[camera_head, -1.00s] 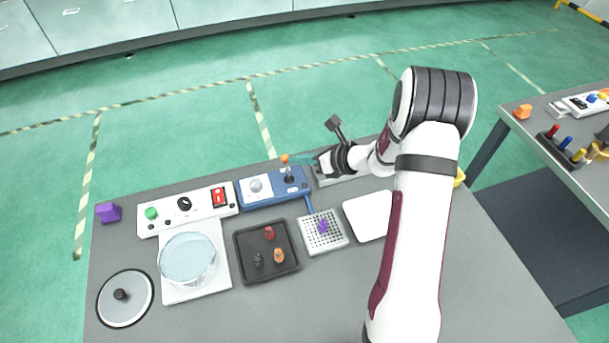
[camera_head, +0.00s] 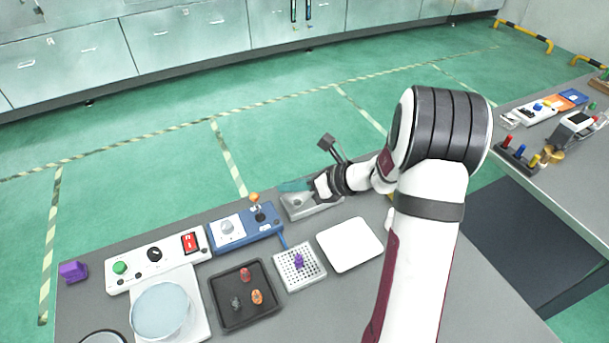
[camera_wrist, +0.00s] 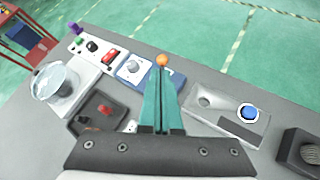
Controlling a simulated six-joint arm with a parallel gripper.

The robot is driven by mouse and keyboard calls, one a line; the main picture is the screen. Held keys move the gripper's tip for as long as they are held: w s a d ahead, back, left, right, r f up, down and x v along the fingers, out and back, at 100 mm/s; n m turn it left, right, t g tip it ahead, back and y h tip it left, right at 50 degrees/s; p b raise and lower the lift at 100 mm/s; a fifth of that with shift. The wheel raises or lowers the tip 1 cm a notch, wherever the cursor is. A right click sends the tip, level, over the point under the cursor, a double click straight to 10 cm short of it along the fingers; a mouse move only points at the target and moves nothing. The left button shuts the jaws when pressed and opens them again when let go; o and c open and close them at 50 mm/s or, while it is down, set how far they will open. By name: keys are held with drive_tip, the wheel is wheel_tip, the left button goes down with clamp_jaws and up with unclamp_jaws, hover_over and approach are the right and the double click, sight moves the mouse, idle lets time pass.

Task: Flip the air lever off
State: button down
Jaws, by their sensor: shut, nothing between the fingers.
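The air lever (camera_head: 254,197) is a short stick with an orange ball on top. It stands on the right part of a blue box (camera_head: 237,243) at the back edge of the table and looks near upright. My gripper (camera_head: 285,186) is to the right of the lever, its teal fingers shut and empty, pointing left toward it. In the wrist view, the closed fingertips (camera_wrist: 163,72) lie just below the orange ball (camera_wrist: 162,60) in the picture and hide the stick. I cannot tell whether they touch it.
A grey fixture (camera_head: 304,208) with a blue button (camera_wrist: 248,112) lies under my gripper. A dark head on a post (camera_head: 327,142) rises behind it. A white control box (camera_head: 138,277), black tray (camera_head: 228,323), perforated block (camera_head: 283,281) and white plate (camera_head: 349,245) stand nearby.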

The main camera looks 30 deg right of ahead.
drive_tip(key=s+d+r, duration=0.3)
drive_tip(key=r, duration=0.1)
drive_tip(key=shift+d+r, duration=0.35)
